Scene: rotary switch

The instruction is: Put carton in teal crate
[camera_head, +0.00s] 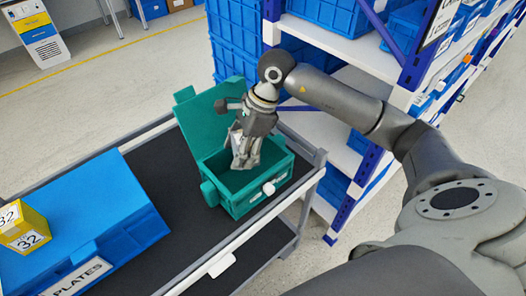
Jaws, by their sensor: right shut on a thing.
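The teal crate (245,200) stands on the dark cart top with its lid (205,125) raised. My right gripper (243,165) points down into the crate's opening from above. It is shut on a small whitish thing (236,139), mostly hidden by the fingers. I cannot tell whether this thing is the carton, or whether it touches the crate floor. A yellow and white box marked 32 (24,230) sits on a blue case at the far left, apart from the gripper. My left gripper is not in view.
The blue case labelled PLATES (85,215) fills the cart's left part. The cart's dark top (165,165) is bare between case and crate. A shelf rack (345,50) with blue bins stands behind and right.

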